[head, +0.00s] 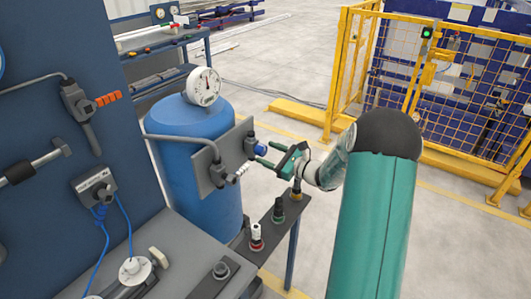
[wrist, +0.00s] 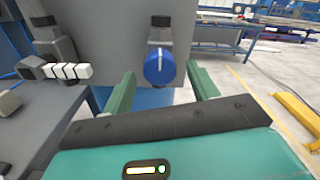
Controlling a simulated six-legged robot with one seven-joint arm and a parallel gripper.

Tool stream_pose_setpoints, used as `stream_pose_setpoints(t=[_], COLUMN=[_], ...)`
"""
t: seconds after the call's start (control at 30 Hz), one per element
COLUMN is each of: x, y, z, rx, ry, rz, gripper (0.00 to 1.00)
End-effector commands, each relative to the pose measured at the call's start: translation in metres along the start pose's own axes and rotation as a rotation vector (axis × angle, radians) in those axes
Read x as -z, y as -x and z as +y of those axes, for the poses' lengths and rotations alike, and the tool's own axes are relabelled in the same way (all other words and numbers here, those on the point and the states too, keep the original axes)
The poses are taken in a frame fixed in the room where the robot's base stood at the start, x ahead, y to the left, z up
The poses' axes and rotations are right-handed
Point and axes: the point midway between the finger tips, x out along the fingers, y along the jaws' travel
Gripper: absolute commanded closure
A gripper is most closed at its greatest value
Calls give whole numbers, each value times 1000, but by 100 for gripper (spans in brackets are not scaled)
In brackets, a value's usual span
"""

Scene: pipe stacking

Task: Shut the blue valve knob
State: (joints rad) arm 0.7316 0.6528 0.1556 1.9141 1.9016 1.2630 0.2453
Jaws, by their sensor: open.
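The blue valve knob (head: 261,149) sits on a valve fixed to a grey plate (head: 218,172) in front of a blue tank. In the wrist view the round blue knob (wrist: 159,66) has a white line on its face that stands nearly upright. My gripper (head: 262,154) is green and open, its fingers pointing at the knob. In the wrist view the gripper (wrist: 161,88) has one finger on each side of the knob, with space between each finger and the knob. I cannot tell how far the fingertips are from it in depth.
A blue tank (head: 191,124) with a white gauge (head: 203,86) stands behind the plate. A white-handled valve (wrist: 70,71) is left of the knob. A narrow bench (head: 270,232) with several small fittings lies below my gripper. A yellow fence (head: 452,65) stands at right; floor between is open.

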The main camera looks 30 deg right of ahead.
Motion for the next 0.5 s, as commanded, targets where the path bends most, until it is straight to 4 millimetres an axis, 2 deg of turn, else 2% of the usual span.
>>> stream_pose_setpoints(t=[0.17,0.47,0.5], x=[0,0,0], y=[-17,-19,-19], z=[0,0,0], rx=[-1,0,0], ry=[0,0,0], rz=[1,1,1], gripper=[41,41,49])
